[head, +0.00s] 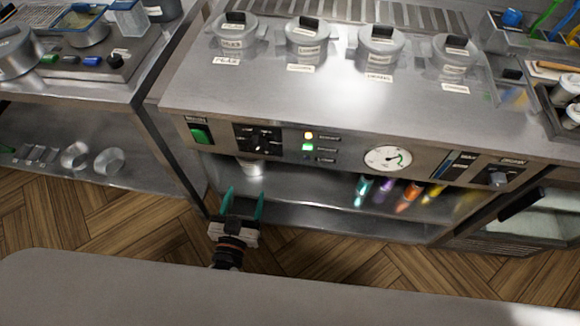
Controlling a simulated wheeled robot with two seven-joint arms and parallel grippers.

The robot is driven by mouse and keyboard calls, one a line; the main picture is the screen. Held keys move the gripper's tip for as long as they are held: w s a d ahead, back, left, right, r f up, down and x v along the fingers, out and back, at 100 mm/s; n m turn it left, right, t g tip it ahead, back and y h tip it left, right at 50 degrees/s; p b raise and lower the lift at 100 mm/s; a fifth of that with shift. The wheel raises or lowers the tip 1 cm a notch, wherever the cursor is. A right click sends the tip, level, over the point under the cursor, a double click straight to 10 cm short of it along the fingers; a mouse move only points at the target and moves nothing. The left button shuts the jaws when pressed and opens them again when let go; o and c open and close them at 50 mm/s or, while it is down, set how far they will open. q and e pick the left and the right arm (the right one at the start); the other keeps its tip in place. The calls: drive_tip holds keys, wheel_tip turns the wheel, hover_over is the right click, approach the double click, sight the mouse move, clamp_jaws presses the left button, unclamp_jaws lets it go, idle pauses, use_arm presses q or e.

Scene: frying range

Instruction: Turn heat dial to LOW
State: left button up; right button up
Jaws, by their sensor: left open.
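A black dial (257,138) with small white marks sits on the steel front panel (340,160) of the frying range, left of the indicator lights. I take it as the heat dial; its lettering and pointer setting are too small to read. My left gripper (245,194) has two teal fingers spread apart, with nothing visible between them. It appears below the dial in the picture, pointing toward the range and apart from the dial. My right gripper is not in view.
A green switch (200,134) is left of the dial; amber and green lights (308,142) and a round gauge (388,158) are right. Another knob (498,178) is at far right. Lidded pots (306,42) stand on top. Coloured bottles (408,197) are on the shelf below.

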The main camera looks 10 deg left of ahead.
sight(256, 151)
use_arm(q)
drive_tip(key=w, duration=0.8)
drive_tip(key=w+r, duration=0.1)
drive_tip(key=w, duration=0.3)
drive_tip(key=shift+w+d+p, duration=0.2)
drive_tip(key=shift+d+p, duration=0.05)
drive_tip(key=shift+p, duration=0.15)
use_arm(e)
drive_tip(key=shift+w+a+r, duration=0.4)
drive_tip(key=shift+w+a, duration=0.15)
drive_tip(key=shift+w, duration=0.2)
use_arm(q)
drive_tip(key=shift+r, duration=0.1)
drive_tip(key=c, duration=1)
drive_tip(key=shift+o, duration=0.2)
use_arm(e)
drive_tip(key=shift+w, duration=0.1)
